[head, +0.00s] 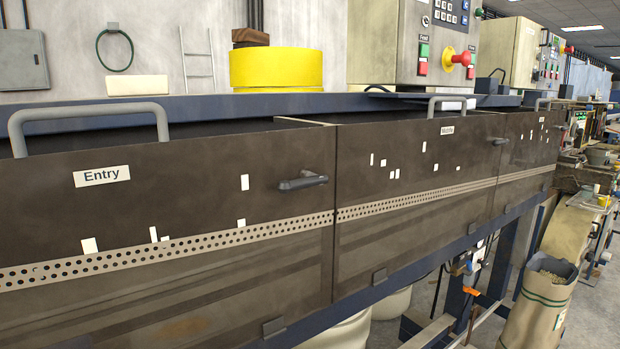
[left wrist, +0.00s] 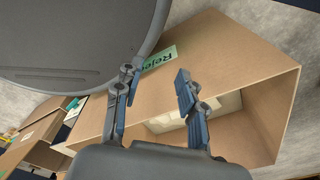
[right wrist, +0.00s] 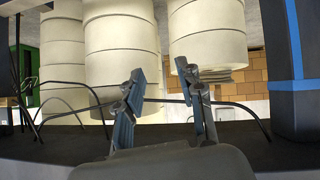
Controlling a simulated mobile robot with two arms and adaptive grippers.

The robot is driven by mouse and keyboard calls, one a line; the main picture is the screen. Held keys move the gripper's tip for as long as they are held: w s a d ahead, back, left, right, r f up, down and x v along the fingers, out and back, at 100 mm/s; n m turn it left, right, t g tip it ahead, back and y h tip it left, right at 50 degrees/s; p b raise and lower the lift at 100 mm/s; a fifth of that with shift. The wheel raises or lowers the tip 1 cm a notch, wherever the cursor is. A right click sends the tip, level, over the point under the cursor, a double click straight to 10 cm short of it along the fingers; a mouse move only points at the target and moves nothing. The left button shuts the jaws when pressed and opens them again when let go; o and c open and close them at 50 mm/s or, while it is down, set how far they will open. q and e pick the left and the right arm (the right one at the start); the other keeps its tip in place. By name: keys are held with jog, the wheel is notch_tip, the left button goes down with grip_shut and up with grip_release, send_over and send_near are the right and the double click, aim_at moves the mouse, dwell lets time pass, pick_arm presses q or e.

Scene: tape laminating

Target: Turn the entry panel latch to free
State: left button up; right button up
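The entry panel (head: 150,215) is a dark panel with a white "Entry" label (head: 102,176) at the left of the head view. Its latch (head: 303,182) is a dark grey lever near the panel's right edge. Neither gripper shows in the head view. My left gripper (left wrist: 155,95) is open and empty in the left wrist view, above a cardboard box. My right gripper (right wrist: 166,95) is open and empty in the right wrist view. The latch shows in neither wrist view.
A grey bar handle (head: 88,108) stands on the entry panel's top edge. The middle panel (head: 415,200) adjoins on the right, with another lever. A perforated strip (head: 200,243) crosses the panels. A "Reject" cardboard box (left wrist: 225,60) is below my left gripper. White rolls (right wrist: 120,45) stand beyond my right gripper.

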jog(key=s+a+r+n+t+y, duration=0.15)
jog(key=r+n, duration=0.25)
jog(key=r, duration=1.1)
jog(key=s+a+r+n+y, duration=0.1)
jog(key=a+r+n+y, duration=0.25)
jog(key=r, duration=1.25)
jog(key=s+a+r+n+y+p, duration=0.1)
jog(key=s+r+n, duration=0.25)
jog(key=r, duration=0.35)
jog(key=s+a+r+n+y, duration=0.1)
jog(key=s+r+n, duration=0.25)
jog(key=r, duration=0.25)
jog(key=n+g+y+p, duration=0.2)
jog(key=n+p, duration=0.2)
jog(key=n, duration=0.2)
send_near(303, 185)
jog(key=x, duration=0.7)
jog(key=shift+w+a+r, duration=0.15)
jog(key=shift+a, duration=0.15)
jog(key=shift+w+a+f, duration=0.2)
jog(key=shift+w+a, duration=0.1)
jog(key=shift+a, duration=0.1)
pick_arm(q)
jog(key=r, duration=0.5)
jog(key=shift+s+d+r, duration=0.2)
jog(key=shift+s+d, duration=0.05)
jog(key=shift+d, duration=0.15)
pick_arm(e)
grip_shut()
